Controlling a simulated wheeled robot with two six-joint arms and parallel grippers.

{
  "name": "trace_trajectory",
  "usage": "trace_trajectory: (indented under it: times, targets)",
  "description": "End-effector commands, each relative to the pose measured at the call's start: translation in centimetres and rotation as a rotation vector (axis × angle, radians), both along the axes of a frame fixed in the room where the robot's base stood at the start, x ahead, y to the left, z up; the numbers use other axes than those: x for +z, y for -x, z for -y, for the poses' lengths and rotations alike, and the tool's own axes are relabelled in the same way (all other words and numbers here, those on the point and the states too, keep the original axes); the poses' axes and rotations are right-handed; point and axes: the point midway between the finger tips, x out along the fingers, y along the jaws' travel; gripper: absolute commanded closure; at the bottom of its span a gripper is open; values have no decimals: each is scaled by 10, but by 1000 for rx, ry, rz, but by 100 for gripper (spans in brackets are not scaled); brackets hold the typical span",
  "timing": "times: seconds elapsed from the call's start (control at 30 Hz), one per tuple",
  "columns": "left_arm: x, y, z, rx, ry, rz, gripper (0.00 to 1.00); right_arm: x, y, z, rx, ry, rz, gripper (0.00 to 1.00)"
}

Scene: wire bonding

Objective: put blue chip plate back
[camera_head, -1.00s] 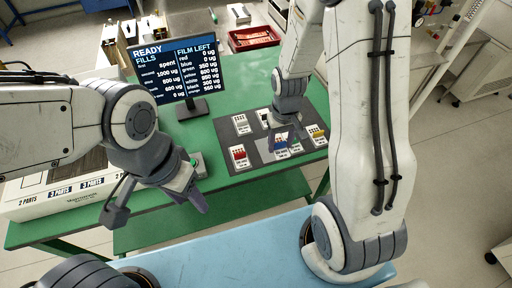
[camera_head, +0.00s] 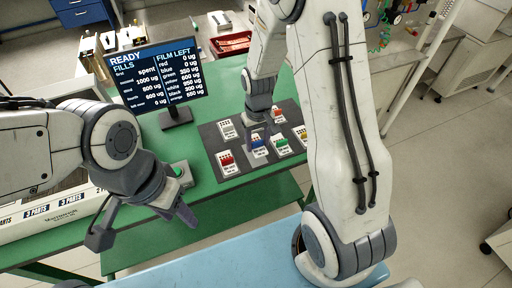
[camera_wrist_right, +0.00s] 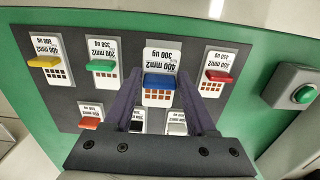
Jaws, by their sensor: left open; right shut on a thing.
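The blue chip plate (camera_head: 258,149) has a blue tab and a white label reading 400 mm2, 300 ug. My right gripper (camera_wrist_right: 164,92) is shut on it, with a purple finger on each side in the right wrist view. In the head view my right gripper (camera_head: 260,135) is low over the dark mat (camera_head: 222,140). The plate sits in the row between the red and green chip plates, at or just above the mat; contact cannot be told. My left gripper (camera_head: 180,212) is open and empty, at the table's front edge.
The red chip plate (camera_wrist_right: 216,76) and green chip plate (camera_wrist_right: 101,66) flank it. A yellow plate (camera_wrist_right: 44,62) and several others share the mat. A green button box (camera_head: 180,172) stands left of the mat. A screen (camera_head: 158,78) and red tray (camera_head: 232,43) stand behind.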

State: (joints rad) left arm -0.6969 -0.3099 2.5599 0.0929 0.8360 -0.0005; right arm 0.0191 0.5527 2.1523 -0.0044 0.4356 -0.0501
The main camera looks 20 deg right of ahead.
Motion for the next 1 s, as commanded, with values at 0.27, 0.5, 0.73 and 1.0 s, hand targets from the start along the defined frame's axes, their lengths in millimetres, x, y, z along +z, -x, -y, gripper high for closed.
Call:
trace_trajectory:
  times: [0.27,0.5,0.73,1.0]
  targets:
    - [7,0,0,0,0,0,50,-25,-6,-3,0,0,-7,100]
    - [9,0,0,0,0,0,50,-45,-7,-3,0,0,0,100]
    - [8,0,0,0,0,0,50,-46,-7,-3,0,0,0,100]
    - [7,0,0,0,0,0,50,-49,-7,-3,0,0,0,14]
